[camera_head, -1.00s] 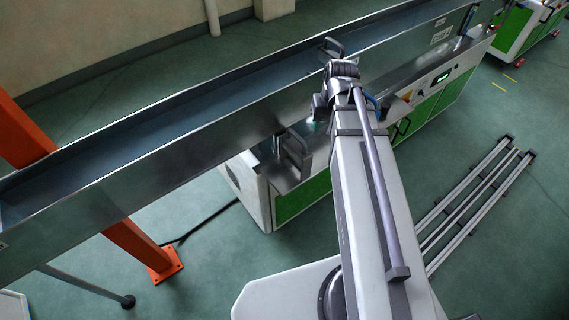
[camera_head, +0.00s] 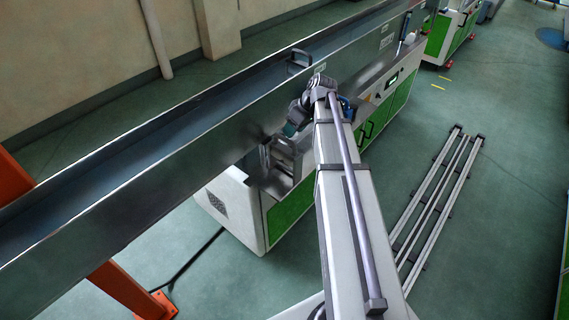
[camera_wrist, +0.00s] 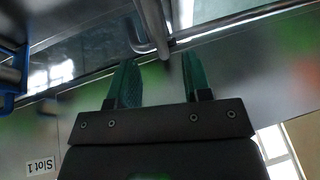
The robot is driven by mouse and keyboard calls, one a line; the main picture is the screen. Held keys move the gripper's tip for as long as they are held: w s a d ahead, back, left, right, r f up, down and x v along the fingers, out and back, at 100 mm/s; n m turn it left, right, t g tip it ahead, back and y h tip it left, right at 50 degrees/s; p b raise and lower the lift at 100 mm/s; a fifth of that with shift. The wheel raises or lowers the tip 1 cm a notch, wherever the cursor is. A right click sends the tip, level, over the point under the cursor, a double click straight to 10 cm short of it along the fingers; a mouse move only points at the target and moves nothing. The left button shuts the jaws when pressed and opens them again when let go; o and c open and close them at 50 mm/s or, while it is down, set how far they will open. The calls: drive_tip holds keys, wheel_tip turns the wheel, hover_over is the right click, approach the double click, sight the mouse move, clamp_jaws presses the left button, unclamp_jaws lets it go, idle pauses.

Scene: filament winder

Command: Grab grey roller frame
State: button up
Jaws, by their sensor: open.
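A grey metal frame (camera_head: 285,155) stands at the near end of the machine, beside the long trough, in the head view. A bent grey rod (camera_wrist: 152,28), looking like part of the roller frame, lies just beyond the fingertips, near the middle of the gap. Whether the fingers touch it I cannot tell. The rest of the frame is out of that view.
The long metal trough (camera_head: 130,190) runs behind the green and white machine (camera_head: 290,212). A dark handle-like bracket (camera_head: 298,58) sits on the trough. Rails (camera_head: 440,200) lie on the floor.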

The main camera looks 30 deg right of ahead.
sight(286, 140)
drive_tip(key=shift+x, duration=0.85)
drive_tip(key=shift+r, duration=0.1)
drive_tip(key=b+x, duration=0.5)
drive_tip(key=shift+f, duration=0.25)
drive_tip(key=shift+r, duration=0.25)
clamp_jaws()
